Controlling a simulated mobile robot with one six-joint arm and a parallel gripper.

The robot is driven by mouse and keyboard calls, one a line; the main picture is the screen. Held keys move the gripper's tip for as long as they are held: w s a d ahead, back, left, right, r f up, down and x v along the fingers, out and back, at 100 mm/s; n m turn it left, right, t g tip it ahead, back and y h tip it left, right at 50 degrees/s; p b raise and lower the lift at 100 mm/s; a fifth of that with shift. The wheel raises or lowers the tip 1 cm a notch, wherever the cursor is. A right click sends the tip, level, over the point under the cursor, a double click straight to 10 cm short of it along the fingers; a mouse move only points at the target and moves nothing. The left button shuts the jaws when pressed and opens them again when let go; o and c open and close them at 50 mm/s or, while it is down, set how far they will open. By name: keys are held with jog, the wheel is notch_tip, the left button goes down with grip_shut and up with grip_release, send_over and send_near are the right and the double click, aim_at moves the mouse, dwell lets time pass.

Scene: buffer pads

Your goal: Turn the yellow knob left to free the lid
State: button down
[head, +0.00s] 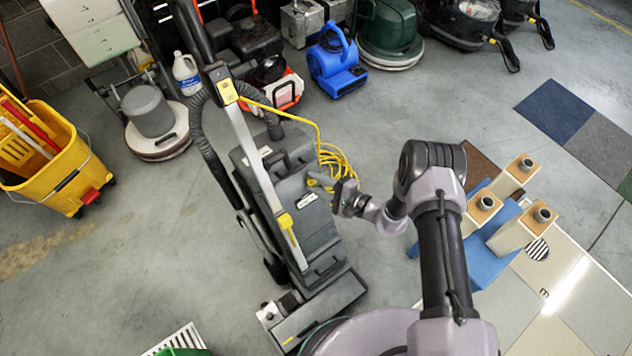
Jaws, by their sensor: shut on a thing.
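The grey upright floor machine (325,246) stands left of centre, its dark lid and body facing me. My gripper (318,183) reaches in from the right to the upper right part of the machine. Its jaws are shut at the machine's surface, on what seems to be the yellow knob. The knob itself is hidden or too small to make out there. A yellow piece (285,221) shows apart from the jaws, on the machine's silver handle bar. The lid looks closed; its seam is not clear.
A yellow cord (336,160) lies looped just above my gripper. A yellow mop bucket (60,170) stands at the left and a blue blower (336,66) behind. Pale posts (480,208) on a blue base stand right of my arm. Grey floor is free left of the machine.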

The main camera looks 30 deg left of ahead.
jog(key=shift+r+n+g+h+p, duration=0.1)
jog(key=shift+n+g+h+p, duration=0.2)
jog(key=shift+n, duration=0.8)
jog(key=shift+n+g+h+p, duration=0.15)
jog(key=shift+n+h, duration=0.25)
jog(key=shift+n, duration=0.7)
jog(key=c, duration=1.1)
grip_release()
jog(key=p+v, duration=0.4)
jog(key=v, duration=1.3)
jog(key=shift+d+r+p, duration=0.1)
jog(key=shift+d+p, duration=0.1)
jog(key=shift+p, duration=0.2)
